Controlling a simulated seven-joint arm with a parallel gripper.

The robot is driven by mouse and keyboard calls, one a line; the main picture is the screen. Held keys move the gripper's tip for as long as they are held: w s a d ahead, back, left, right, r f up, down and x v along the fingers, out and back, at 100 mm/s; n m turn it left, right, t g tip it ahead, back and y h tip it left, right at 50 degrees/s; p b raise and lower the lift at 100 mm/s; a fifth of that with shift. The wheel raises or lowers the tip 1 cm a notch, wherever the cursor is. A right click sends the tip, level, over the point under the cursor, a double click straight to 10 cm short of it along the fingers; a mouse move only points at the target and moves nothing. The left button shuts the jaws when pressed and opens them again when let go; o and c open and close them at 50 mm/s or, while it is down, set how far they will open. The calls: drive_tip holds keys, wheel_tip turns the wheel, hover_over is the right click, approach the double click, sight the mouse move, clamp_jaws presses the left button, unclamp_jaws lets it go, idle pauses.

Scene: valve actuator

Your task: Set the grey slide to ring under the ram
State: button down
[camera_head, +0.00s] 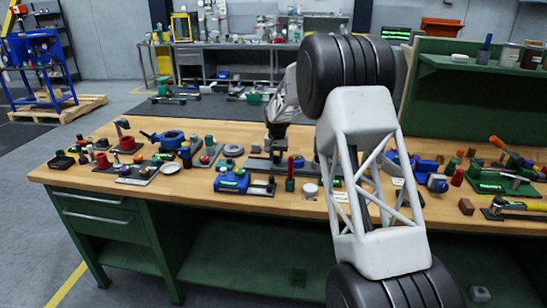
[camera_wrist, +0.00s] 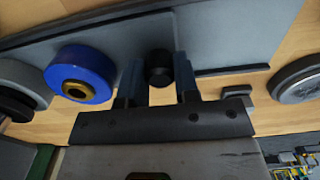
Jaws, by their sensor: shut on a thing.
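In the wrist view my gripper (camera_wrist: 159,78) has one finger on each side of a black round knob (camera_wrist: 159,64) and is shut on it. The knob stands at the edge of a long flat grey plate (camera_wrist: 225,35), which looks like the grey slide. A blue ring with a brass centre (camera_wrist: 80,74) is left of my fingers, by the plate. In the head view my gripper (camera_head: 277,142) is low over the bench, and the knob is too small to make out there. I cannot make out the ram; my arm covers part of the bench.
A grey disc (camera_wrist: 297,79) lies right of my fingers, and another round grey part (camera_wrist: 20,82) is at the left. Many parts crowd both sides.

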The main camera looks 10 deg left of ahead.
drive_tip(key=c, duration=0.8)
unclamp_jaws()
drive_tip(key=shift+c, duration=0.2)
drive_tip(key=shift+r, duration=0.15)
drive_tip(key=shift+r, duration=3.8)
drive_tip(key=shift+d, duration=0.1)
